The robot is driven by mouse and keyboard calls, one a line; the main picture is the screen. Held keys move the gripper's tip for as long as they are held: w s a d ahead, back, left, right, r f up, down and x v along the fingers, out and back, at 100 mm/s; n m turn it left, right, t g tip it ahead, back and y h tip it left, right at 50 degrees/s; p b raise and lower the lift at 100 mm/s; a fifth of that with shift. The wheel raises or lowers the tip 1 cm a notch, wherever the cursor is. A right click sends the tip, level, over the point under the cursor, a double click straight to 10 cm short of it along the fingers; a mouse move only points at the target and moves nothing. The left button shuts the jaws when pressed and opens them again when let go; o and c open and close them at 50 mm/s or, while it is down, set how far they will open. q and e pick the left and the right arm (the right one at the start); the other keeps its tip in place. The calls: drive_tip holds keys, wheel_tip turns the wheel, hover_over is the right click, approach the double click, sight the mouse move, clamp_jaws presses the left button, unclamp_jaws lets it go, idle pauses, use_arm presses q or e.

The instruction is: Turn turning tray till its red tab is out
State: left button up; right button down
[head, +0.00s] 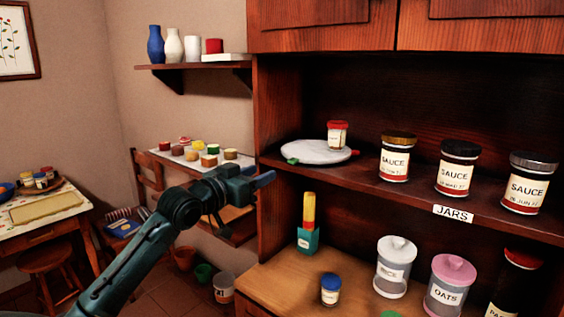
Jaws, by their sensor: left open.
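The turning tray (310,153) is a pale round disc on the upper shelf of the wooden cabinet, at its left end. Its red tab (355,152) sticks out at the right side, towards the back of the shelf. A green tab (292,161) sticks out at the front left. A small jar with a red lid (337,136) stands on the tray near its right rim. My left gripper (245,204) is open and empty, left of the cabinet and lower than the tray, apart from it. My right gripper is not in view.
Several sauce jars (394,161) stand on the same shelf right of the tray, above a JARS label (453,214). The counter below holds a teal box (308,240), a blue-lidded jar (330,290), and rice (393,268) and oats (449,287) canisters. The cabinet's left side panel (277,108) borders the shelf.

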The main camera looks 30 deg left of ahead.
sight(290, 161)
use_arm(q)
drive_tip(key=w+p, duration=0.1)
drive_tip(key=w, duration=0.6)
drive_tip(key=w+d+p, duration=0.1)
drive_tip(key=w, duration=0.3)
drive_tip(key=shift+w+p, duration=0.3)
drive_tip(key=shift+w, duration=0.05)
drive_tip(key=shift+c, duration=0.4)
clamp_jaws()
